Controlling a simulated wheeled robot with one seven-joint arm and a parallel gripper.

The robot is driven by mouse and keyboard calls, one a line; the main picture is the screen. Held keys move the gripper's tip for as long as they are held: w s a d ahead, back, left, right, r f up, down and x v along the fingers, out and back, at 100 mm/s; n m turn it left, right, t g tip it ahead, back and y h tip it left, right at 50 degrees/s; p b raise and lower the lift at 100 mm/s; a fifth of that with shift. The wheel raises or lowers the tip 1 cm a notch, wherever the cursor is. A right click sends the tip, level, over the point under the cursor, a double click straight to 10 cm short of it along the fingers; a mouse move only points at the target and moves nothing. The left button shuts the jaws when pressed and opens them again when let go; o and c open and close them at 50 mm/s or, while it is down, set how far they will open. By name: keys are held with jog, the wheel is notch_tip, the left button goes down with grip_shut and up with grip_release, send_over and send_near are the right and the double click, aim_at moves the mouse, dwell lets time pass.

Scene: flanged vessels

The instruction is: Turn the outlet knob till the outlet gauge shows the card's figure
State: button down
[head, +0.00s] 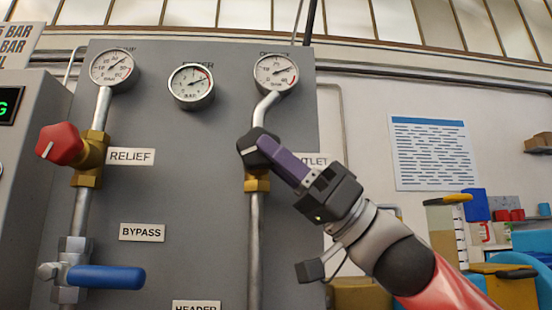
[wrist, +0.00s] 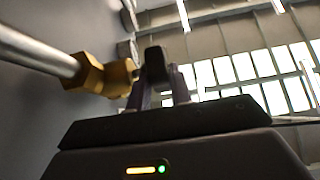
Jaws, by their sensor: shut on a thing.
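The outlet knob (head: 252,142) is black and sits on a brass valve body (head: 257,181) on the pipe below the outlet gauge (head: 276,73). My gripper (head: 270,148) is shut on this knob, with its purple fingers on either side. The wrist view also shows the knob (wrist: 155,63) between the fingers, in front of the brass body (wrist: 103,74). The outlet gauge's needle points to the upper right; its exact reading is too small to tell. A card (head: 17,42) at the top left is cut off, with "BAR" lines legible but no full figure. The OUTLET label (head: 314,162) is partly hidden by my gripper.
A red relief knob (head: 60,145), a blue bypass lever (head: 105,276) and two more gauges (head: 115,68) (head: 191,86) are on the grey panel (head: 190,190) to the left. A notice (head: 432,152) and coloured containers (head: 476,205) are at the right.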

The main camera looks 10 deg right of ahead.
jog(key=c, duration=1.5)
grip_release()
jog(key=shift+c, duration=0.2)
jog(key=shift+d+f, duration=0.1)
jog(key=shift+d, duration=0.05)
jog(key=v, duration=0.7)
jog(key=shift+d+f, duration=0.2)
